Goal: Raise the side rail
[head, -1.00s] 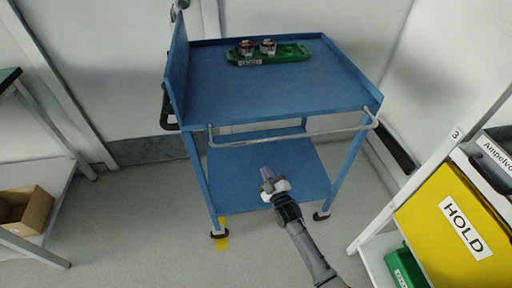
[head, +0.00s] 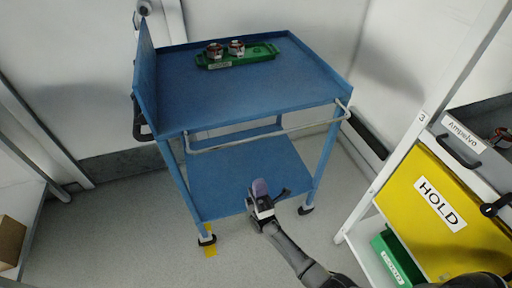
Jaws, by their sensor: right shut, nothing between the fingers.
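The side rail (head: 262,136) is a grey metal bar that hangs at the near side of the blue cart (head: 215,97), below the edge of its top deck. My right gripper (head: 258,189) is shut and empty. In the picture it shows in front of the cart's lower shelf, below the rail and apart from it. My left gripper is not in view.
A green tray (head: 266,50) with two small stators stands at the back of the cart's top. At the right is a rack with a yellow HOLD panel (head: 431,213) and a green bin (head: 391,262). A cardboard box (head: 10,240) sits at the far left.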

